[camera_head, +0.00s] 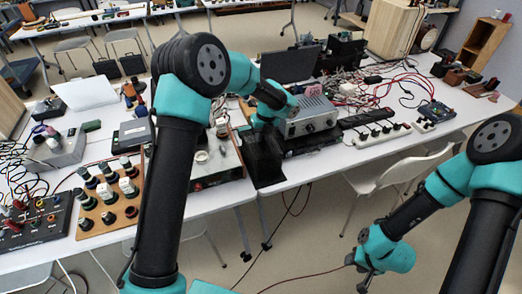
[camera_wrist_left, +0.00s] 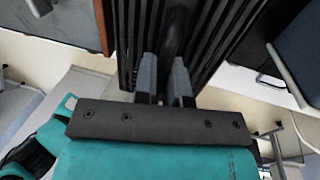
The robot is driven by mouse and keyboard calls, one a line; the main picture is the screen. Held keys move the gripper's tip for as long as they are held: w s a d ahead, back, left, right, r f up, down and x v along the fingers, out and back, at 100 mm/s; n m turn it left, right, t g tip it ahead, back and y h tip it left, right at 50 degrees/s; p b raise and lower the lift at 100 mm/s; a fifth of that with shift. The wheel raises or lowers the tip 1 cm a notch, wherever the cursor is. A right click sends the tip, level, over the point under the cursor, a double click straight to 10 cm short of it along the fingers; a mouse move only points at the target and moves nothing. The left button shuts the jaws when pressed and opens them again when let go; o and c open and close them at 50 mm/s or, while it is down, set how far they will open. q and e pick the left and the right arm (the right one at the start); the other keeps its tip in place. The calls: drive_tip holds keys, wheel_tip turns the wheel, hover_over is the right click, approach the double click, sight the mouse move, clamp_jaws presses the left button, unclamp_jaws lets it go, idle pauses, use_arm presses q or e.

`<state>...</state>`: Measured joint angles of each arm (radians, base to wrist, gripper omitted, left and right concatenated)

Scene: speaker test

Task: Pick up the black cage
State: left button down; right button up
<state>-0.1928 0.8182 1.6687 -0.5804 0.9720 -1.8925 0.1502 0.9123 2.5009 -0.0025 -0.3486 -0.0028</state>
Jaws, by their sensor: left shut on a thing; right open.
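The black cage (camera_head: 264,160) is a dark box at the front edge of the white table, near the picture's middle. In the left wrist view its black slats (camera_wrist_left: 213,40) fill the upper middle. My left gripper (camera_wrist_left: 163,75) is shut on a part of the cage between its two grey fingers. In the head view the left gripper (camera_head: 262,124) is at the cage's top, and its fingers are hard to make out. I cannot tell whether the cage touches the table. My right gripper (camera_head: 364,276) is open and empty, low over the floor, away from the table.
A silver amplifier (camera_head: 312,117) stands close to the right of the cage. An open-topped device (camera_head: 212,165) stands close on its left. White power strips (camera_head: 382,135) and tangled cables lie further right. A white chair (camera_head: 400,170) stands in front of the table.

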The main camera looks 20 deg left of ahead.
idle(0.6)
use_arm(q)
wheel_tip(320, 180, up, 10)
drive_tip(key=shift+r, duration=0.1)
idle(0.4)
idle(0.4)
drive_tip(key=shift+r, duration=1.7)
